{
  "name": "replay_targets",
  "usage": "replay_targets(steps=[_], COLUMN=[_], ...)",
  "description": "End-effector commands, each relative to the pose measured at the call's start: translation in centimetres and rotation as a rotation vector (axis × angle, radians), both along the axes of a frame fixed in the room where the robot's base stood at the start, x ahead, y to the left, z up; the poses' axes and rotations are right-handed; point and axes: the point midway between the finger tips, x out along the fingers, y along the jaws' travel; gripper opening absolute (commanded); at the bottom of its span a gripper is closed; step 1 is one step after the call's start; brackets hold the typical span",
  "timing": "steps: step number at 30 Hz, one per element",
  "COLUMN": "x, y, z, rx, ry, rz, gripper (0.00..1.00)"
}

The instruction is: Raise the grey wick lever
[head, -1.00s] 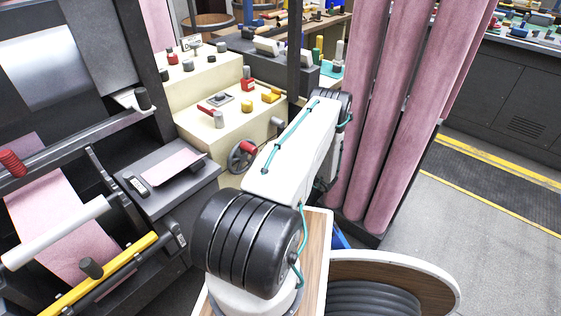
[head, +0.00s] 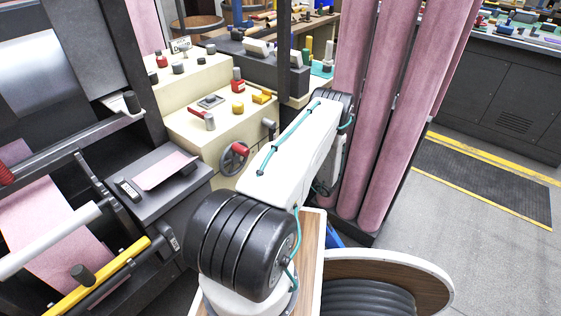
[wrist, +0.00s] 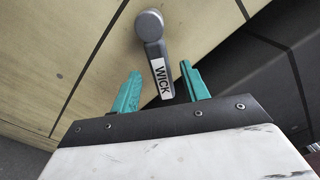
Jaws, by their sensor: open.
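The grey wick lever (wrist: 150,28) is in the wrist view, with a round pivot on a cream panel and a handle with a white WICK label. The handle points down the picture, towards my gripper (wrist: 160,78). My gripper is open, with one teal finger on each side of the handle's labelled end. Gaps show between the handle and both fingers. In the head view, a small grey lever (head: 268,127) on the cream cabinet's front looks like the same one. My gripper is hidden behind my arm there.
A handwheel with a red knob (head: 234,158) is left of the lever on the cream cabinet (head: 205,142). Pink felt rolls (head: 358,120) stand close on the right of my arm. A dark control desk (head: 160,190) stands at left. The floor at far right is clear.

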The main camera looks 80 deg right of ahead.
Motion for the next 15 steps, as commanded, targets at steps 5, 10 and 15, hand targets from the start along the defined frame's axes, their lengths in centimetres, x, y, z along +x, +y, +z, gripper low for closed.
replay_targets(steps=[5,10,15], x=[-2.5,-3.4,-3.4], y=[1.2,1.7,1.7], z=[0.0,0.0,0.0], rx=[0.001,0.000,0.000], ry=[0.000,0.000,0.000], rz=[-0.004,-0.001,-0.001], gripper=[0.45,0.45,0.45])
